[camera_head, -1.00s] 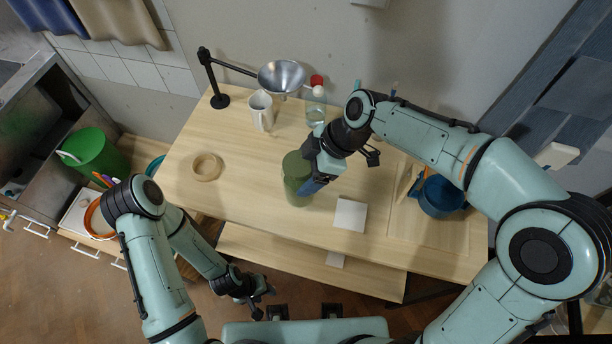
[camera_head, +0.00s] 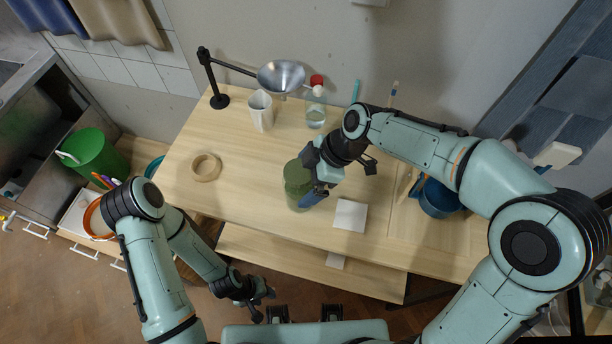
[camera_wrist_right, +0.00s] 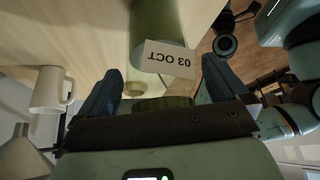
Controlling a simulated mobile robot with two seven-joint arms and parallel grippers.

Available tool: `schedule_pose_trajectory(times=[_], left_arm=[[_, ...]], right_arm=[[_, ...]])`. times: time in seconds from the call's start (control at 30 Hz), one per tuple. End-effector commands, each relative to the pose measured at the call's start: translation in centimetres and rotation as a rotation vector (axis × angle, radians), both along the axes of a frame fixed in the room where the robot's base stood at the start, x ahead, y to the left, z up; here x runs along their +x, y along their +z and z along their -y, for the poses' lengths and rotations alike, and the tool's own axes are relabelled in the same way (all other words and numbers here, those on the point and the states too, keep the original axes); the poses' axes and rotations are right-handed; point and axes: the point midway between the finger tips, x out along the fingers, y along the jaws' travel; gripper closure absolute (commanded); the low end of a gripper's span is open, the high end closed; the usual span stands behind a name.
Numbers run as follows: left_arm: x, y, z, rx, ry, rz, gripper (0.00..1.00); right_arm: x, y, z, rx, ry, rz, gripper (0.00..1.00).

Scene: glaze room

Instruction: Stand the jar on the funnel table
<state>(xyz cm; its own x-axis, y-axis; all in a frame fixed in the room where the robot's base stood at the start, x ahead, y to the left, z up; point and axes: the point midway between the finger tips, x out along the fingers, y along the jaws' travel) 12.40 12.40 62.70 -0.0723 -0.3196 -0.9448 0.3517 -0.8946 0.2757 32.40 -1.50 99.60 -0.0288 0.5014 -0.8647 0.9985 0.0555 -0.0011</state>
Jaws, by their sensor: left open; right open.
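The green jar (camera_head: 297,187) stands on the pale wooden table (camera_head: 240,205) that carries the funnel (camera_head: 281,76). It looks upright near the middle of the top. My right gripper (camera_head: 312,190) is open at the jar's right side. In the right wrist view the jar (camera_wrist_right: 158,20) shows between the two spread fingers, with a label reading "03 OCT" (camera_wrist_right: 168,58) and its lid close to the palm. Part of the jar is hidden by the gripper in the head view. My left gripper (camera_head: 262,298) is open and empty, low in front of the table.
A white mug (camera_head: 260,112), a red-capped bottle (camera_head: 316,112) and the funnel's black stand (camera_head: 219,99) are at the back. A tape ring (camera_head: 205,167) lies left. A white tile (camera_head: 350,215) lies right of the jar, and a blue pot (camera_head: 438,197) stands farther right.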

Motion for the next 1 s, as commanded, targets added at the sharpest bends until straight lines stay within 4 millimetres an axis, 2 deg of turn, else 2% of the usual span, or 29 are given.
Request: schedule_pose_trajectory(times=[0.17, 0.4, 0.6, 0.8, 1.0], left_arm=[[0.3, 0.4, 0.0, 0.000, 0.000, 0.003, 0.57], [0.5, 0.8, 0.0, 0.000, 0.000, 0.006, 0.57], [0.8, 1.1, 0.0, 0.000, 0.000, 0.009, 0.57], [0.9, 1.2, 0.0, 0.000, 0.000, 0.010, 0.57], [0.9, 1.2, 0.0, 0.000, 0.000, 0.010, 0.57]], right_arm=[[0.2, 1.9, 0.9, 0.001, -0.003, 0.004, 0.00], [0.4, 6.5, 3.5, 0.001, -0.004, 0.006, 0.00], [0.4, 9.4, 5.3, 0.001, -0.002, 0.003, 0.00], [0.4, 10.6, 6.0, 0.000, -0.001, 0.002, 0.00], [0.3, 10.6, 6.0, 0.000, -0.001, 0.001, 0.00]])
